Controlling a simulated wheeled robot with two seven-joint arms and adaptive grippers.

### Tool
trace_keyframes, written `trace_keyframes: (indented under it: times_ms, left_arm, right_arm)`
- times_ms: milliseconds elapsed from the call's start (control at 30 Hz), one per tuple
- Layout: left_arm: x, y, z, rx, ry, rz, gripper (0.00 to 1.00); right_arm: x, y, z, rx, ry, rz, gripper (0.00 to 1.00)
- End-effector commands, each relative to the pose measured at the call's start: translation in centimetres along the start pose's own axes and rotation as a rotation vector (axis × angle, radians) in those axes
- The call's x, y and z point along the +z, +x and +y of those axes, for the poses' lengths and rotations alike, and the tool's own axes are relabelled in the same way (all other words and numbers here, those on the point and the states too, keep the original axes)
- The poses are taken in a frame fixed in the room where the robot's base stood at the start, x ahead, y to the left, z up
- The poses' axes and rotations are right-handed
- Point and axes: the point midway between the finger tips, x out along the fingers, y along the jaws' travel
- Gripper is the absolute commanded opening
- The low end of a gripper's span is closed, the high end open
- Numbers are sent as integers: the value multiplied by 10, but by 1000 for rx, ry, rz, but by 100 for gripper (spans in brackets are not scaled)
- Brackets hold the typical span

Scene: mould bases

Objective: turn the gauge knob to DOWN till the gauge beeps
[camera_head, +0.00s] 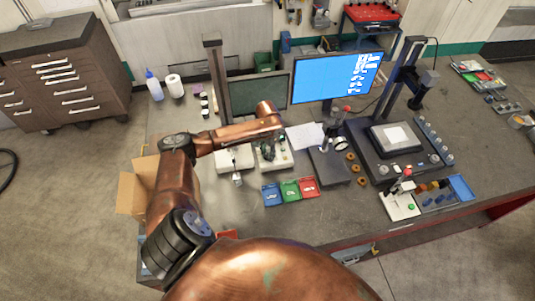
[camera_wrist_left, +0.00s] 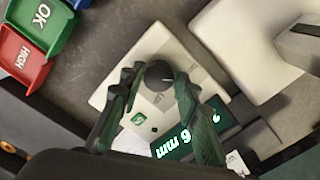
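The gauge (camera_wrist_left: 122,95) is a pale box with a dark round knob (camera_wrist_left: 158,75) on top, a green round mark and a lit display (camera_wrist_left: 185,137) reading upside down in the left wrist view. Small lettering beside the knob is too blurred to read surely. My left gripper (camera_wrist_left: 157,79) has one finger on each side of the knob, with small gaps seeming to show, so it looks open. In the head view my left gripper (camera_head: 268,148) is over the gauge (camera_head: 284,160) and hides part of it. My right gripper is not in view.
Blue (camera_head: 271,195), green (camera_head: 290,190) and red (camera_head: 309,187) trays lie in front of the gauge. Another pale device (camera_head: 235,160) stands to its left. A dark stand base (camera_head: 328,166) is to its right, and a blue-lit monitor (camera_head: 335,78) behind.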

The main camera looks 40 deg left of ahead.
Motion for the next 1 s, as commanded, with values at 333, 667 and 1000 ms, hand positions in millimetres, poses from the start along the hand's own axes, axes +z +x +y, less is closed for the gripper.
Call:
trace_keyframes:
  times_ms: [333,667,1000]
  left_arm:
    - [1,1,1,2,1,-3,44]
    - [0,-23,0,2,1,-1,44]
    - [0,-92,0,1,1,0,44]
  right_arm:
    - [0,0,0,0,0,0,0]
    - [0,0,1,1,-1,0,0]
    - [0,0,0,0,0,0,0]
